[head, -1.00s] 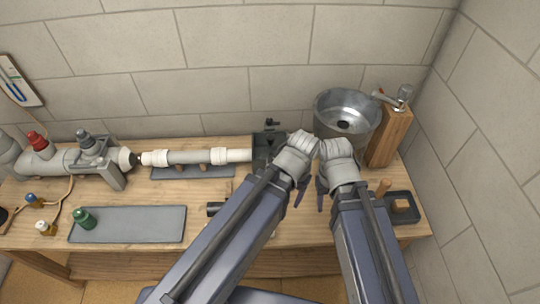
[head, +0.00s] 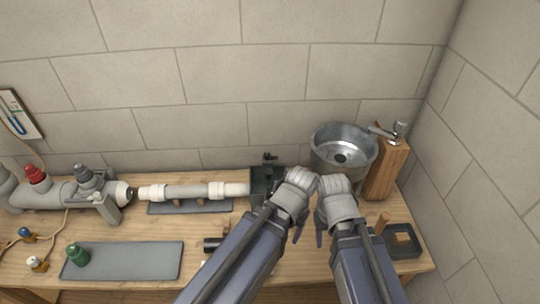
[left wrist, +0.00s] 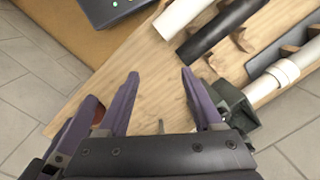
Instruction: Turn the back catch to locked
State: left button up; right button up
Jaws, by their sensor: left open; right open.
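A dark clamp block (head: 262,182) holds the right end of the white pipe (head: 200,191) on the bench. A small black lever (head: 270,158) stands up at its back; I take it for the back catch, but its setting is too small to tell. In the left wrist view the block (left wrist: 238,103) shows just right of my left gripper (left wrist: 160,85), whose two purple fingers are apart with nothing between them. In the head view my left wrist covers the block's right side. My right gripper (head: 320,234) is open beside the left one, mostly hidden by its wrist.
A metal basin (head: 343,150) and a wooden block with a tap (head: 388,168) stand behind my right arm. A dark tray (head: 404,241) lies at right. The wall is close behind.

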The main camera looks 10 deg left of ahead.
pick_arm(q)
jog(key=w+n, duration=0.3)
jog(key=w, duration=0.6)
jog(key=r+n+h+p, duration=0.1)
jog(key=n, duration=1.2)
send_over(267, 153)
jog(key=shift+r, duration=0.1)
jog(key=shift+s+f, duration=0.15)
jog(key=shift+f, duration=0.05)
notch_tip(267, 153, down, 8)
jog(key=b, duration=0.7)
jog(key=shift+r+b, duration=0.25)
jog(key=shift+b, duration=0.05)
jog(key=shift+c, duration=0.4)
grip_shut()
